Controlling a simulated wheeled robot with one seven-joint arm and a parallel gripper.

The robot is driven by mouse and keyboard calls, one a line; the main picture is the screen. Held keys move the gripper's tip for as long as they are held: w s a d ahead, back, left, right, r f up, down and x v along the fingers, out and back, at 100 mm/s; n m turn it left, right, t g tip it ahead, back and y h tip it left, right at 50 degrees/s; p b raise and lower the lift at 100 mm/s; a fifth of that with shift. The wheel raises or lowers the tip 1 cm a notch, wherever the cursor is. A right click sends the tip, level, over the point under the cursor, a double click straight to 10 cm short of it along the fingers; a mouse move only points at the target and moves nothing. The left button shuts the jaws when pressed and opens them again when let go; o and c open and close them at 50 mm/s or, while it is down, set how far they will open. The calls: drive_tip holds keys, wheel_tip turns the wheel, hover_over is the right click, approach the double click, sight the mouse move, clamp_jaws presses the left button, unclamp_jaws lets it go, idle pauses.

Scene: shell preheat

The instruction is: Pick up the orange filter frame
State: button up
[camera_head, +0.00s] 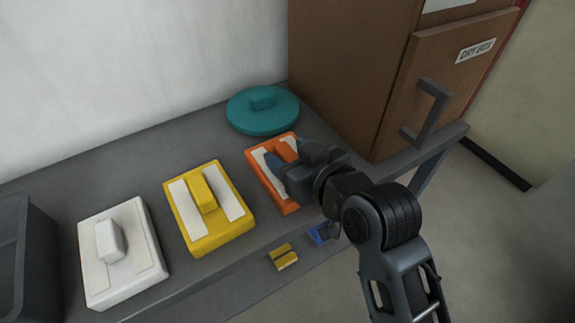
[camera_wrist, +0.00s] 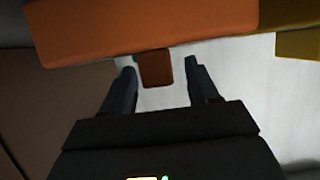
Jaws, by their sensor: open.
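The orange filter frame (camera_head: 289,207) lies on the grey bench, with pale panels and a raised orange handle. My gripper (camera_head: 287,161) is over it and hides part of its right side. In the wrist view the orange frame (camera_wrist: 140,28) fills the upper part, and its handle (camera_wrist: 156,68) shows between the two fingers of my open gripper (camera_wrist: 158,72). I cannot tell whether either finger touches the handle.
A yellow frame (camera_head: 231,227) and a white frame (camera_head: 98,278) lie to the left on the bench (camera_head: 110,170). A teal round lid (camera_head: 262,118) is behind. A brown dry box (camera_head: 347,75) stands at right, and a dark bin (camera_head: 18,250) at far left.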

drive_tip(key=shift+w+a+f, duration=0.25)
drive_tip(key=shift+w+a, duration=0.1)
drive_tip(key=shift+w, duration=0.1)
drive_tip(key=shift+c, duration=0.4)
clamp_jaws()
